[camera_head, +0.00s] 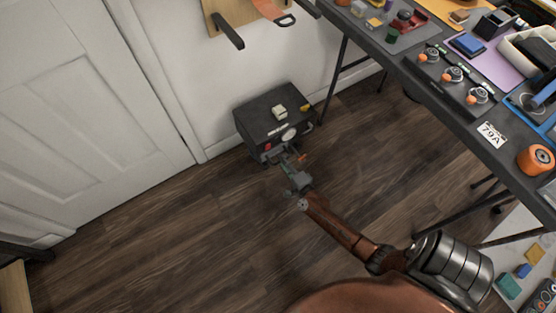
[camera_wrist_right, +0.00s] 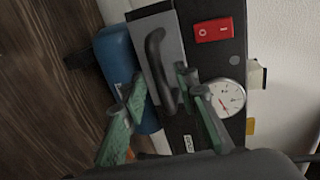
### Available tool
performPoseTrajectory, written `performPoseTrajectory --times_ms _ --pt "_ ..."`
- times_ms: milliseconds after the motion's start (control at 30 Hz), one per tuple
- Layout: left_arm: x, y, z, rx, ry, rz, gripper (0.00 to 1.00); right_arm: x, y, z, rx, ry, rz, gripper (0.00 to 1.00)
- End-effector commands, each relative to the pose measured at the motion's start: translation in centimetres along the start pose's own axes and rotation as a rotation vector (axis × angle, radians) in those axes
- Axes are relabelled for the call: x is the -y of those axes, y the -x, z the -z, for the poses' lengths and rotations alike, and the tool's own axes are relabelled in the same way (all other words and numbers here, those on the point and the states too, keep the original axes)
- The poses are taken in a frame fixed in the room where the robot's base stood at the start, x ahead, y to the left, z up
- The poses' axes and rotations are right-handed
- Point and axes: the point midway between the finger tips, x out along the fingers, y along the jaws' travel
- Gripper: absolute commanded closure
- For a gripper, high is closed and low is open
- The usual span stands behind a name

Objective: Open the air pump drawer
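The air pump (camera_head: 268,118) is a dark box on the floor against the white wall, with a gauge and red switch on its front. In the right wrist view its front fills the upper middle, with a grey drawer panel (camera_wrist_right: 172,40) and black curved handle (camera_wrist_right: 155,50). My right gripper (camera_head: 287,160) is at the pump's front. In the wrist view its green fingers (camera_wrist_right: 161,84) are apart, and the handle's lower end appears between them. I cannot tell whether they touch it. The drawer looks shut, though the gripper partly hides it. My left gripper is not in view.
A white door (camera_head: 85,100) is at left. The wooden floor (camera_head: 170,240) is clear at left.

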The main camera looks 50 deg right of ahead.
Motion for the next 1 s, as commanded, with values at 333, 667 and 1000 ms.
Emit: performPoseTrajectory --times_ms 333,667,1000 --pt "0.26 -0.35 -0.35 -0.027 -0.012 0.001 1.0 0.1 -1.2 0.0 0.0 0.001 0.001 0.72" --pt "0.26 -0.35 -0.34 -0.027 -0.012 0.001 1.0 0.08 -1.16 -0.01 0.0 0.001 0.001 0.89" --pt "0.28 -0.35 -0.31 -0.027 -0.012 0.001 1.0 0.05 -1.15 -0.01 0.0 0.001 0.0 1.0"
